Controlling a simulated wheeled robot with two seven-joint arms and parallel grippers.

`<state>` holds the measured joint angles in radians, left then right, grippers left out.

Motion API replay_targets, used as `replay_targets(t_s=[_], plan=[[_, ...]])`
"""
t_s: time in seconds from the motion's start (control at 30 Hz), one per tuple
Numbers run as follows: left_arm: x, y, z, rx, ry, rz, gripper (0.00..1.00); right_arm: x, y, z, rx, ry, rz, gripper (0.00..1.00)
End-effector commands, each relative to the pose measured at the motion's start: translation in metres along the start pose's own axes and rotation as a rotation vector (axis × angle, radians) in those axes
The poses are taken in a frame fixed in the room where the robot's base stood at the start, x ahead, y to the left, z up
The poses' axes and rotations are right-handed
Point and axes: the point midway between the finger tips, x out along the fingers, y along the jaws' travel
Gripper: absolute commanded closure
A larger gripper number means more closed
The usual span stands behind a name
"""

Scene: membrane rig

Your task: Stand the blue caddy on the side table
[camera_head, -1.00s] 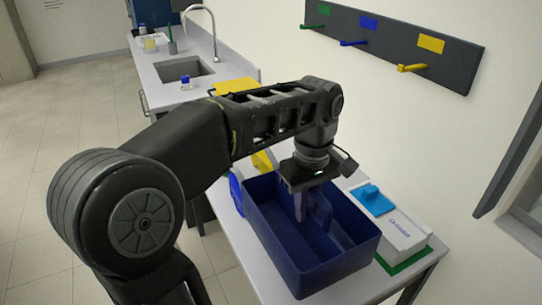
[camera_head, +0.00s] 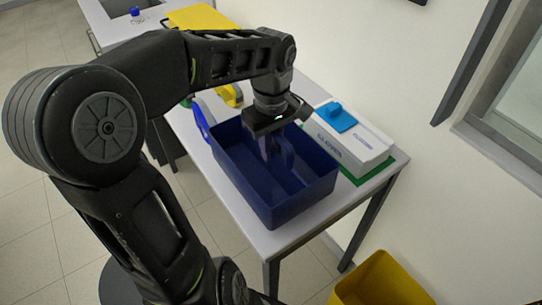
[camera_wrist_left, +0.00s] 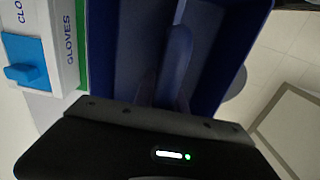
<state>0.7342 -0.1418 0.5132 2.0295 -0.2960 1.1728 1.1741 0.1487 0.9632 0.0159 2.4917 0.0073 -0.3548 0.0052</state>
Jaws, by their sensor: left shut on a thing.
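The blue caddy (camera_head: 282,203) is a dark blue open box with a central handle. In the head view it is upright on the white side table (camera_head: 250,237), near its front edge; I cannot tell whether its base fully touches the top. My left gripper (camera_head: 272,150) points down into the caddy and is shut on its handle. In the left wrist view the handle (camera_wrist_left: 178,62) runs up from between the fingers, with the caddy's compartments on both sides. The fingertips are partly hidden by the handle and the caddy walls. My right gripper is not in view.
A yellow object (camera_head: 230,95) and a blue item (camera_head: 201,121) lie behind and left. A yellow bin (camera_head: 385,282) stands on the floor at front right.

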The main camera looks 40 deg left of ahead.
Motion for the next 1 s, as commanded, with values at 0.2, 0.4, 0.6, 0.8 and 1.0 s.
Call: replay_targets(t_s=[0.2,0.4,0.6,0.8,1.0], plan=[[0.017,0.0,0.0,0.002,-0.002,-0.002,1.0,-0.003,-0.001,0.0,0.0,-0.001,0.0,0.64],[0.036,0.0,0.0,0.001,0.0,0.001,1.0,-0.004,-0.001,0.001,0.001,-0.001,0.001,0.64],[0.036,0.0,0.0,0.001,0.001,0.002,1.0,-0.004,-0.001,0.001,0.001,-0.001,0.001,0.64],[0.039,0.0,0.0,0.001,0.0,0.001,0.8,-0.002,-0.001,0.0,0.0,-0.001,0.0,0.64],[0.039,0.0,0.0,0.001,0.0,0.001,0.64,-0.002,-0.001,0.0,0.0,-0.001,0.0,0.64]])
